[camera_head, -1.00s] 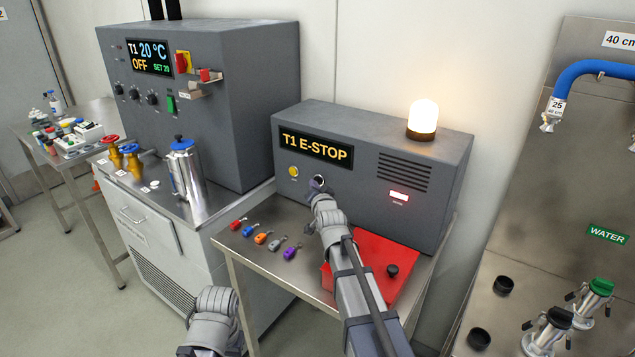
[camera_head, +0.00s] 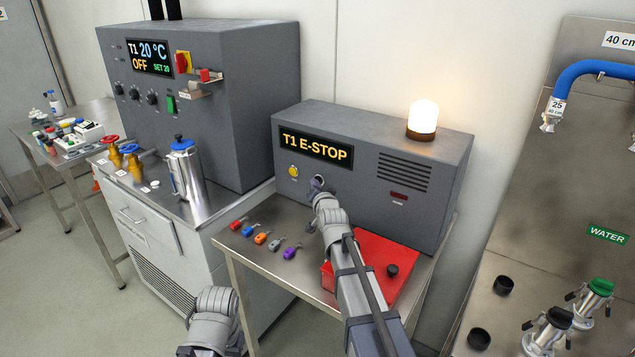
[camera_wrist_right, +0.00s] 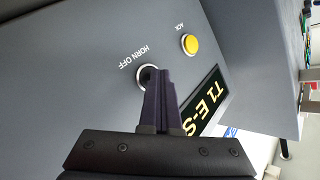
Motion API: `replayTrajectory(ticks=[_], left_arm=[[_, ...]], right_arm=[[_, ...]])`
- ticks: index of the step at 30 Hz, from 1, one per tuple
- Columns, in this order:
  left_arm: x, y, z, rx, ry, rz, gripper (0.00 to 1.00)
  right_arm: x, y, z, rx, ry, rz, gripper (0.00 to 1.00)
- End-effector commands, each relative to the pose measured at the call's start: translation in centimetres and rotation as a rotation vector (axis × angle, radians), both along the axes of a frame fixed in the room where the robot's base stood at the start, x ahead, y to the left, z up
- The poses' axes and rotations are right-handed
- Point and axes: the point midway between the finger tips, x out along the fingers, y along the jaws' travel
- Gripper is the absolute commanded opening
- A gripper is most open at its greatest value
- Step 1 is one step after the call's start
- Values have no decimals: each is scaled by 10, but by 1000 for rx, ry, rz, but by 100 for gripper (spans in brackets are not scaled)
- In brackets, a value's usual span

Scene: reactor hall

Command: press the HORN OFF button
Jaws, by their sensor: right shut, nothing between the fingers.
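The HORN OFF button (camera_wrist_right: 143,77) is on the front of the grey T1 E-STOP box (camera_head: 290,150), inside a pale ring beside its label. My right gripper (camera_wrist_right: 158,72) is shut and empty. Its fingertips overlap the button in the right wrist view and hide most of it. I cannot tell how far in the button is. In the head view the gripper (camera_head: 317,190) is at the box front, right of the yellow ACK button (camera_head: 293,171). ACK also shows in the right wrist view (camera_wrist_right: 190,44). My left gripper is out of view; only part of that arm shows.
The small red indicator (camera_head: 398,196) is dark. The beacon (camera_head: 423,116) on top glows. A grey cabinet (camera_head: 235,90) stands left and a steel water panel (camera_head: 520,200) right.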

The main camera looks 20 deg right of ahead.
Motion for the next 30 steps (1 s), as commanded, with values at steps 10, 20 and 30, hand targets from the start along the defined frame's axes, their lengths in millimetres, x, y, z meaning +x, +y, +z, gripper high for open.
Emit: replayTrajectory(ticks=[10,20,30], left_arm=[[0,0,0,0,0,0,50],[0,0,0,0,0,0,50],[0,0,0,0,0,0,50]], right_arm=[[-9,10,0,0,-1,1,0],[-10,13,0,1,0,0,0],[-22,27,0,-3,1,2,0]])
